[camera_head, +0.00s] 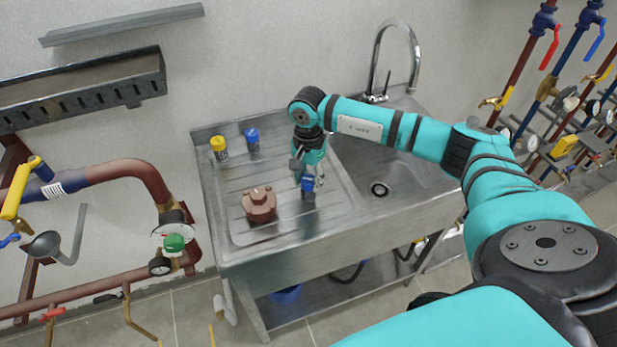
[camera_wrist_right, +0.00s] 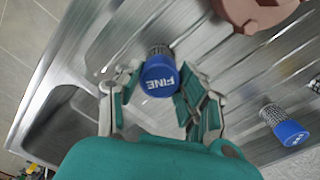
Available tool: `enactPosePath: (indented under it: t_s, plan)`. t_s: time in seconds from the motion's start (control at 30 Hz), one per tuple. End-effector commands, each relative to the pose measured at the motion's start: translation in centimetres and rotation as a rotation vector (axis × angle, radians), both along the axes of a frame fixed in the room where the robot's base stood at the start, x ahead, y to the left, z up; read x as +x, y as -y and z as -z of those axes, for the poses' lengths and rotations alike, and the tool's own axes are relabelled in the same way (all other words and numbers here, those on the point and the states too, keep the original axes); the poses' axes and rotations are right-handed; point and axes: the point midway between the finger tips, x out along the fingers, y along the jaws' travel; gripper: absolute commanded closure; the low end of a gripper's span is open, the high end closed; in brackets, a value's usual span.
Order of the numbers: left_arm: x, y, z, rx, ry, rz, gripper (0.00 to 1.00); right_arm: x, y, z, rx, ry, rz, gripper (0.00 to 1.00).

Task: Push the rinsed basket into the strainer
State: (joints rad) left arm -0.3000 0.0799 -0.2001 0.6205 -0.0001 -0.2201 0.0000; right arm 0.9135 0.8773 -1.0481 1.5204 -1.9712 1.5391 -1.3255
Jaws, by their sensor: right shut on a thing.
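My right gripper (camera_head: 308,180) is over the ribbed drainboard, just right of the reddish-brown strainer body (camera_head: 260,205). It is shut on a basket (camera_head: 308,186) with a blue cap. In the right wrist view the right gripper (camera_wrist_right: 160,98) has its fingers on both sides of the basket's blue cap (camera_wrist_right: 158,77), marked FINE, with dark mesh beyond it. Part of the strainer body (camera_wrist_right: 252,12) shows at the top right of that view, apart from the basket. Whether the basket touches the drainboard is unclear. My left gripper is not in view.
A yellow-capped basket (camera_head: 219,147) and another blue-capped basket (camera_head: 252,139) stand at the drainboard's back left. The sink bowl (camera_head: 402,178) and tap (camera_head: 411,62) are to the right. Pipes with valves (camera_head: 173,241) stand left of the sink unit.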

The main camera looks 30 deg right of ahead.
Motion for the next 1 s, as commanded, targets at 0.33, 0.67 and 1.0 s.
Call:
enactPosePath:
  t_s: [0.33, 0.67, 1.0]
  plan:
    - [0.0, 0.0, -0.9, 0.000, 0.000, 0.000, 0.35, 0.0, 0.0, -1.4, 0.000, 0.001, 0.000, 0.93]
    - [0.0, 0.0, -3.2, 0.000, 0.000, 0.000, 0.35, 0.0, 0.0, -5.5, -0.001, 0.001, 0.000, 0.93]
    - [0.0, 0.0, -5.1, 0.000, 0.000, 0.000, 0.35, 0.0, 0.0, -9.1, 0.000, 0.000, 0.000, 0.93]
